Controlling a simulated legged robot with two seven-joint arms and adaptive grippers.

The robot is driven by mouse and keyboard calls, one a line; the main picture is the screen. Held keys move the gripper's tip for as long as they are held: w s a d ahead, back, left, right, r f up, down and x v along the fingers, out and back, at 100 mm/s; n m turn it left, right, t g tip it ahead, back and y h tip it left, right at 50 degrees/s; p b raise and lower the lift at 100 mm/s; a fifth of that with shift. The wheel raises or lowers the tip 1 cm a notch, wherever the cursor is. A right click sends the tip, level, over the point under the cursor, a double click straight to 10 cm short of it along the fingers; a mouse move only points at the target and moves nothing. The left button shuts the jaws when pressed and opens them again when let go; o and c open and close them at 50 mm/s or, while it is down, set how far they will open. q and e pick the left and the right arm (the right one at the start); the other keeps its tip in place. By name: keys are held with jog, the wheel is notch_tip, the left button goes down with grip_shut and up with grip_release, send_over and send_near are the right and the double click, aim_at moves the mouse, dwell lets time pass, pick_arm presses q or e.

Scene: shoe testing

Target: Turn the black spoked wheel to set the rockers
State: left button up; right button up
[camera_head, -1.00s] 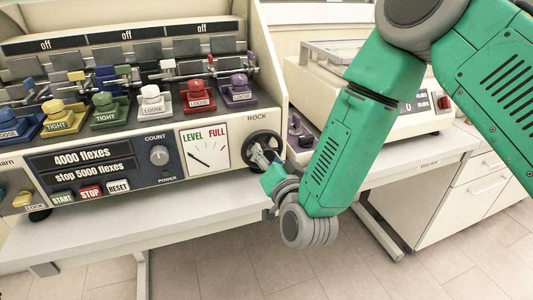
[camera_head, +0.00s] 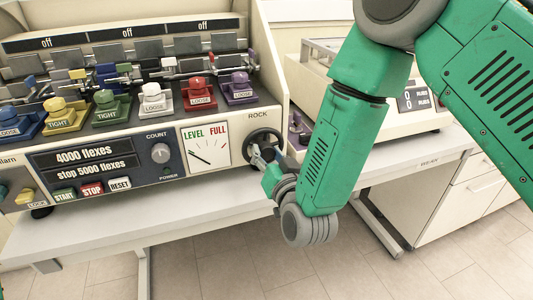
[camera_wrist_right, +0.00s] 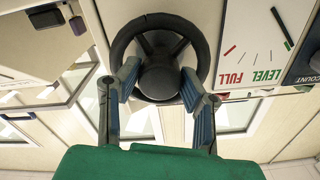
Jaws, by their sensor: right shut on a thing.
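The black spoked wheel (camera_head: 262,136) is on the front of the cream machine (camera_head: 150,205), just right of the LEVEL/FULL gauge (camera_head: 206,148) and below the word ROCK. In the right wrist view the wheel (camera_wrist_right: 160,20) faces me, with its hub between the fingers of my right gripper (camera_wrist_right: 159,82). The gauge needle slants up toward the left, on the LEVEL side. My left gripper is not in view.
Several coloured clamps, such as the white one (camera_head: 155,98), line the machine's shelf. START, STOP and RESET buttons and the COUNT knob (camera_head: 160,153) are left of the gauge. A second machine (camera_head: 420,120) stands behind my right arm. Bare table (camera_head: 150,220) lies in front.

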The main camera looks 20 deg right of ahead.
jog(key=shift+s+f, duration=0.1)
jog(key=shift+f, duration=0.2)
jog(key=o, duration=1.1)
jog(key=shift+o, duration=0.2)
jog(key=shift+r, duration=0.1)
jog(key=shift+s, duration=0.3)
jog(key=s, duration=1.1)
jog(key=shift+d, duration=0.15)
